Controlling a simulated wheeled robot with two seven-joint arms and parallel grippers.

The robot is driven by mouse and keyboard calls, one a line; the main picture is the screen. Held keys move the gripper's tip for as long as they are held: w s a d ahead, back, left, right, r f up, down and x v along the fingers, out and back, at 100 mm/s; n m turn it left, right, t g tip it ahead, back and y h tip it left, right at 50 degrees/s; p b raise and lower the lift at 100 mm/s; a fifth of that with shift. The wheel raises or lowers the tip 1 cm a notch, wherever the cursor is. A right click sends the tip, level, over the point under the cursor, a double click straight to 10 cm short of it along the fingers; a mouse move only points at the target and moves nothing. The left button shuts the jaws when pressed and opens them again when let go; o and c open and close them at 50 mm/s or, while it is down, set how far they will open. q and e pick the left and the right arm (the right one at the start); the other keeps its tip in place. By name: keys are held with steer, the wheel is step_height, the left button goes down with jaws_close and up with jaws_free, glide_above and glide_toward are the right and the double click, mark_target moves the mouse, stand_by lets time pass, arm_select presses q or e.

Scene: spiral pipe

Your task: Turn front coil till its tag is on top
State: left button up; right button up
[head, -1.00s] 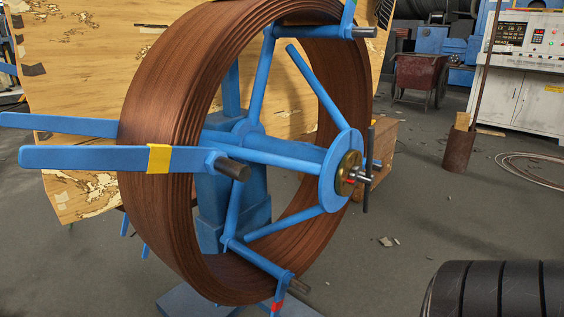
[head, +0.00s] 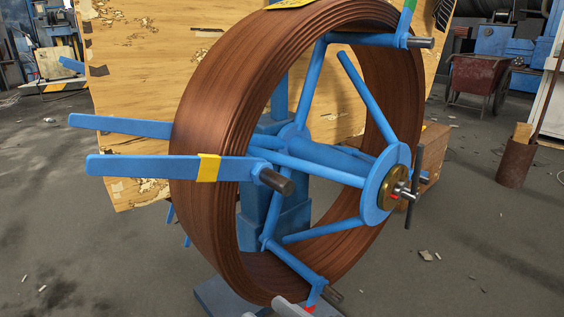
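The front coil (head: 205,105) is a large brown ring of wound strip on a blue reel (head: 330,155) with several spokes and a brass hub (head: 392,187). A yellow patch (head: 290,3), possibly its tag, lies on the coil's upper rim, partly cut off by the top edge. Colored bands mark the reel arms: yellow (head: 208,168) at left, green (head: 408,18) at upper right, red (head: 310,308) at the bottom. A light grey piece (head: 290,308) pokes in at the bottom edge; I cannot tell what it is. Neither gripper can be made out.
A worn wooden board (head: 125,60) stands behind the coil. A rusty cart (head: 478,80) and a brown bin (head: 515,163) stand at right. Small debris (head: 426,255) lies on the grey floor, which is mostly clear at left and lower right.

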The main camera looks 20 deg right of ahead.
steer(key=n+t+h+p, duration=0.1)
steer(key=n+h+p, duration=0.1)
steer(key=p, duration=0.9)
glide_toward(296, 191)
steer(key=shift+p+x, duration=0.3)
steer(key=shift+x, duration=6.85)
arm_select(q)
steer(key=s+a+f+m+g+y, duration=0.1)
steer(key=s+a+f+g+y, duration=0.1)
steer(key=a+f+g+y, duration=0.1)
steer(key=shift+s+a+f+g+y, duration=0.3)
steer(key=shift+f+g+y, duration=0.2)
steer(key=shift+f+g, duration=0.25)
arm_select(e)
steer(key=shift+w+a, duration=0.2)
steer(key=shift+w, duration=0.05)
arm_select(q)
steer(key=shift+w+r, duration=0.1)
